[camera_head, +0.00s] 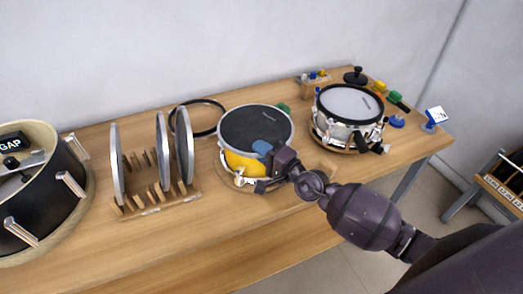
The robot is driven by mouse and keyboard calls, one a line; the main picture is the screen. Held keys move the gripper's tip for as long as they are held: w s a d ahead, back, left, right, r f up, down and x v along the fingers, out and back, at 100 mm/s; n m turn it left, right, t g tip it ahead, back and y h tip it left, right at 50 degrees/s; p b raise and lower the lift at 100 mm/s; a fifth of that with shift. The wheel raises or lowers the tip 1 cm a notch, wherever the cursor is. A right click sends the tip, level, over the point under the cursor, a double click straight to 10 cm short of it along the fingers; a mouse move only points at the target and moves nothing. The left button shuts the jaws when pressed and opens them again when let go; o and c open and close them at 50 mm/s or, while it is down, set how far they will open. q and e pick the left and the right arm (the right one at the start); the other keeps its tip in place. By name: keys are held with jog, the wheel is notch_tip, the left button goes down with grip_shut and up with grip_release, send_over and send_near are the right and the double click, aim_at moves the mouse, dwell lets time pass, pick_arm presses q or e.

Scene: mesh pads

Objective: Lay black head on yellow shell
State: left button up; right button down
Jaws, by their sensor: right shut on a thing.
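The black head (255,124) is a dark round disc with a light rim. It lies over the top of the yellow shell (238,162), whose front side shows as a yellow curve below it. The head hides the shell's opening, and I cannot tell whether the two touch all round. My right gripper (268,160) is at the front right edge of the head, beside a blue piece (262,147), and is shut on the head. Its fingertips are partly hidden. My left gripper is not in view.
A wooden rack (155,200) with upright discs stands to the left, with a dark hoop (201,119) behind it. A large black drum (40,195) is at far left. A white-headed drum (349,103) stands at right, near small coloured parts. The front table strip is clear.

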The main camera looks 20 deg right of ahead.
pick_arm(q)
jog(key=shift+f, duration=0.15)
pick_arm(e)
jog(key=f, duration=0.2)
jog(key=shift+s+a+f+g, duration=0.1)
jog(key=shift+s+f+g, duration=0.2)
jog(key=shift+s+g, duration=0.1)
jog(key=c, duration=1.3)
grip_release()
jog(key=shift+s+d+f, duration=0.15)
jog(key=shift+s+d, duration=0.1)
jog(key=shift+s, duration=0.15)
jog(key=shift+o, duration=1)
jog(key=r+b+v, duration=0.1)
jog(key=v, duration=0.7)
jog(key=shift+d+r+t, duration=0.2)
jog(key=shift+t, duration=0.1)
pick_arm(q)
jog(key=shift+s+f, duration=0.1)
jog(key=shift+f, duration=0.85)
pick_arm(e)
jog(key=shift+s+d+r, duration=0.25)
jog(key=shift+s+r, duration=0.1)
jog(key=shift+s, duration=0.15)
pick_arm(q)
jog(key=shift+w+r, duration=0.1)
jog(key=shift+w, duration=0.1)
